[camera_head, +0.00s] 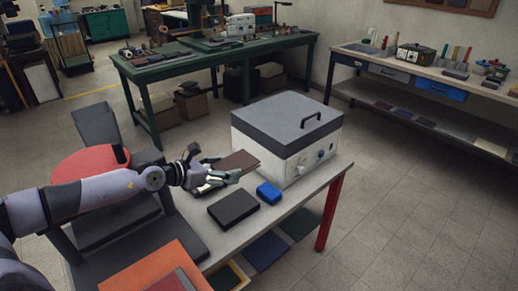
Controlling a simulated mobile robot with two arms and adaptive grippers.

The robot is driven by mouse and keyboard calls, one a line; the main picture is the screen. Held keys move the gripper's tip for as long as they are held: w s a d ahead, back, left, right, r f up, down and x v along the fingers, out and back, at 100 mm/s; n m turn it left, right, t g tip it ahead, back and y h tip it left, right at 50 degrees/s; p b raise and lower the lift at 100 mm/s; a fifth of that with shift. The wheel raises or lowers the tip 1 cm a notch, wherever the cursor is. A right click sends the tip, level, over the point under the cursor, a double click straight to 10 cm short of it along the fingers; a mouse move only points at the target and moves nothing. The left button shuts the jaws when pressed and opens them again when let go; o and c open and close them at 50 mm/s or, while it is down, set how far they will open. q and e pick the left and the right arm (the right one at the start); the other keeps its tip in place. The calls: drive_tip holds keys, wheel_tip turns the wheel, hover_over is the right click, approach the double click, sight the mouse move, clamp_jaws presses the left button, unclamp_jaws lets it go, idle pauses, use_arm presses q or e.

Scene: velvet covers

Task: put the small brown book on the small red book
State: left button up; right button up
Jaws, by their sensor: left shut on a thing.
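My left gripper (224,174) reaches in from the left over the near table and is shut on the small brown book (238,161). The book is held level, close to the front of the white box; its left part is hidden by the fingers. I cannot tell its exact height over the table. A dark red book (173,282) lies on a larger orange cover at the bottom edge, partly cut off; it may be the small red book. My right gripper is not in view.
A black book (233,208) and a blue block (269,192) lie on the near table (312,187). A white box with a dark lid (287,136) stands behind them. A press with a red disc (90,163) is at left. The floor at right is clear.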

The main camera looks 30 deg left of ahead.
use_arm(q)
drive_tip(key=s+d+r+m+g+h, duration=0.1)
drive_tip(key=s+d+m+g+h, duration=0.15)
drive_tip(key=d, duration=0.65)
drive_tip(key=s+d+r+m+g+h, duration=0.1)
drive_tip(key=s+d+m+h, duration=0.2)
drive_tip(key=d, duration=0.6)
drive_tip(key=s+d+r+g, duration=0.1)
drive_tip(key=s, duration=1)
drive_tip(key=shift+s+d+r+m, duration=0.15)
drive_tip(key=shift+d+r+m, duration=0.15)
drive_tip(key=shift+m, duration=0.15)
